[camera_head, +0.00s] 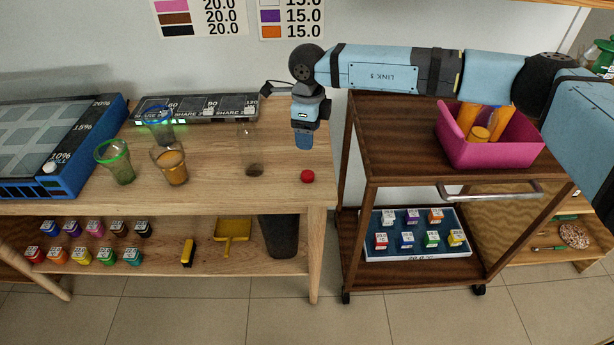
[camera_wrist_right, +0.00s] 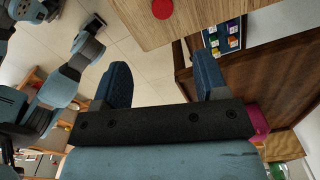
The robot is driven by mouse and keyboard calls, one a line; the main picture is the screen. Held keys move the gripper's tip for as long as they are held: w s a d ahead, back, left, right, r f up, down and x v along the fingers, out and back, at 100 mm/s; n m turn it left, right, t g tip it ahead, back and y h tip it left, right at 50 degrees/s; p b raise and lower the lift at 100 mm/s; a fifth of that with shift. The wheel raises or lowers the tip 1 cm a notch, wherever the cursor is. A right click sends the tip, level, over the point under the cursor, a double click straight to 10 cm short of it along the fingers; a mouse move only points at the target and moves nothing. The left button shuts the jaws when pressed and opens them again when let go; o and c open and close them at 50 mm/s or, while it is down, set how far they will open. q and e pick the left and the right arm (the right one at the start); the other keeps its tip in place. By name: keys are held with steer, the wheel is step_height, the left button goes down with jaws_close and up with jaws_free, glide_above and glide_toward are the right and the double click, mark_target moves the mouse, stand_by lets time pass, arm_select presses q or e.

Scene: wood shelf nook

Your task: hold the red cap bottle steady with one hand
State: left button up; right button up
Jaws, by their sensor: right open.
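A small red round cap (camera_head: 307,176) is on the wooden table near its right front corner. I cannot tell whether a bottle body is under it. It also shows as a red disc (camera_wrist_right: 162,9) at the top edge of the right wrist view. My right gripper (camera_head: 304,141) points down above the table, a little behind the cap and apart from it. In the right wrist view its two blue fingers (camera_wrist_right: 165,82) are spread with nothing between them. My left gripper is not in the head view; blue arm parts show at the left of the wrist view, with no clear jaws.
A clear glass (camera_head: 253,152) stands left of the gripper. Several cups, including a green-rimmed one (camera_head: 118,163), stand further left.

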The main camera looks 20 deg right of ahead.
glide_above(307, 174)
steer(key=f, duration=0.8)
steer(key=shift+s+f, duration=0.3)
steer(key=shift+s, duration=0.05)
steer(key=shift+w+f+b, duration=0.15)
steer(key=shift+f+b, duration=0.1)
steer(key=shift+f, duration=1.1)
steer(key=shift+w+f+b, duration=0.15)
steer(key=shift+f+b, duration=0.05)
steer(key=shift+f, duration=1.1)
steer(key=shift+c, duration=0.5)
steer(key=c, duration=0.9)
